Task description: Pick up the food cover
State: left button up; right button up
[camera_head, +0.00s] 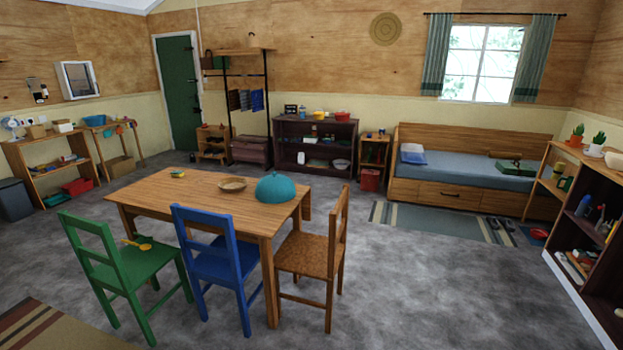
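The food cover (275,188) is a teal dome with a small knob on top. It sits on the right part of the wooden table (200,199), near its right end. A shallow tan woven basket or plate (232,184) lies to its left, apart from it. A small yellow and green item (177,174) lies farther left on the table. Neither of my grippers shows in the head view.
A green chair (130,267) with a yellow spoon-like item (137,244), a blue chair (220,262) and a brown chair (310,254) line the table's near side. Shelves (590,240) stand at the right, a bed (465,175) at the back. Grey floor right of the table is open.

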aim_at(275, 188)
jog(key=i+z, duration=0.15)
jog(key=i, duration=0.3)
jog(key=i+j+z, duration=0.15)
jog(key=i, duration=0.3)
jog(key=i+j+z, duration=0.15)
jog(key=i, duration=0.3)
jog(key=i+j+z, duration=0.15)
jog(key=i, duration=0.3)
jog(key=i+j+z, duration=0.15)
jog(key=i+j, duration=0.15)
jog(key=i, duration=0.15)
